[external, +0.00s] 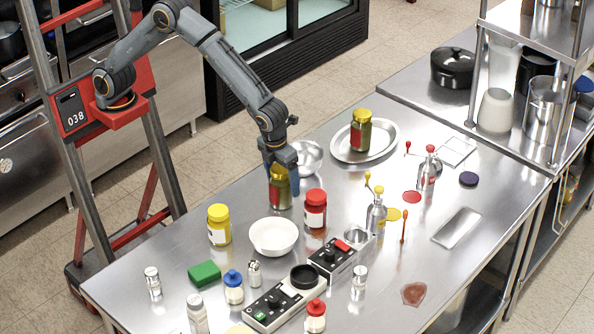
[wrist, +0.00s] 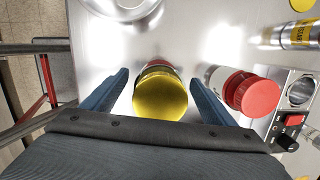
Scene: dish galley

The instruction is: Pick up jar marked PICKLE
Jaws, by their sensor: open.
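A jar with a yellow lid, olive contents and a red label (external: 279,194) stands upright on the steel table, below my gripper (external: 283,173). A similar jar (external: 360,131) stands on the oval platter (external: 385,152) farther back. I cannot read PICKLE on either label. In the wrist view, the near jar's yellow lid (wrist: 160,98) lies between my open fingers (wrist: 159,78), with a gap on both sides. The fingers reach down beside the jar's upper part. In the external view they partly hide it.
A red-lidded jar (external: 315,209) stands close on the right, a white bowl (external: 273,237) in front, and a metal bowl (external: 308,158) behind. A yellow jar (external: 219,226) stands to the left.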

